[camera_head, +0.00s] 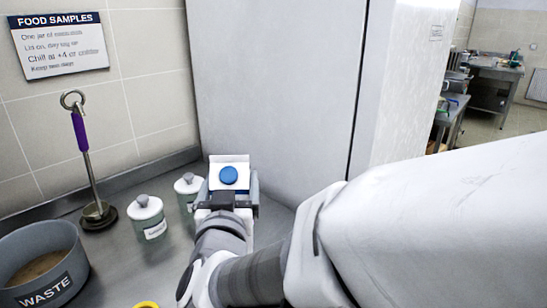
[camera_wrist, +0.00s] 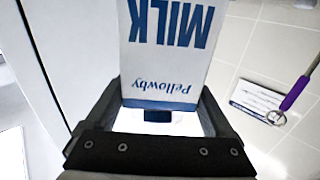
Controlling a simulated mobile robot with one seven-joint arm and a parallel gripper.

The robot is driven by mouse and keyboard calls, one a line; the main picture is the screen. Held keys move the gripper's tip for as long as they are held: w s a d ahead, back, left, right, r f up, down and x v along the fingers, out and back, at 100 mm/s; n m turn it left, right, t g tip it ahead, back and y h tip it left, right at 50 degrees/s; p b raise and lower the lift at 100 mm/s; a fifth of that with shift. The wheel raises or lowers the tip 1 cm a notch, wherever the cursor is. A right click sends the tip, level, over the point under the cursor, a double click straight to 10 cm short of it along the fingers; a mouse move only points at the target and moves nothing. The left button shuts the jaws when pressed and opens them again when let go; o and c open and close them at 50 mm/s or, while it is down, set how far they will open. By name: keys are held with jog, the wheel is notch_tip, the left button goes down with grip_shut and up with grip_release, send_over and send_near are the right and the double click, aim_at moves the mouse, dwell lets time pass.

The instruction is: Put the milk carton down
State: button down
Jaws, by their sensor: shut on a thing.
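The milk carton (camera_head: 229,175) is white and blue with a round blue cap, and it stands out beyond my wrist in the head view. My gripper (camera_head: 226,195) is shut on it, with a finger on either side. In the wrist view the carton (camera_wrist: 170,45) fills the top middle, its "MILK" and "Pellowby" lettering upside down, between the fingers of my gripper (camera_wrist: 160,100). The carton's base is hidden in the head view, so I cannot tell whether it touches the counter.
Farther left are a purple-handled tool on a stand (camera_head: 85,150) and a grey WASTE bin (camera_head: 40,262). A tall white cabinet (camera_head: 270,90) rises behind. A yellow ring-like thing (camera_head: 146,304) shows at the bottom edge.

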jog(key=shift+w+a+f+b, duration=0.4)
jog(key=shift+a+f, duration=0.2)
jog(key=shift+f, duration=0.4)
jog(key=shift+w+a+f+b, duration=0.4)
jog(key=shift+a+f, duration=0.15)
jog(key=shift+f, duration=0.5)
jog(key=shift+w+a+f+b, duration=0.35)
jog(key=shift+a+f, duration=0.25)
jog(key=shift+f, duration=0.5)
grip_release()
jog(key=shift+s+f, duration=0.1)
jog(key=shift+f, duration=0.1)
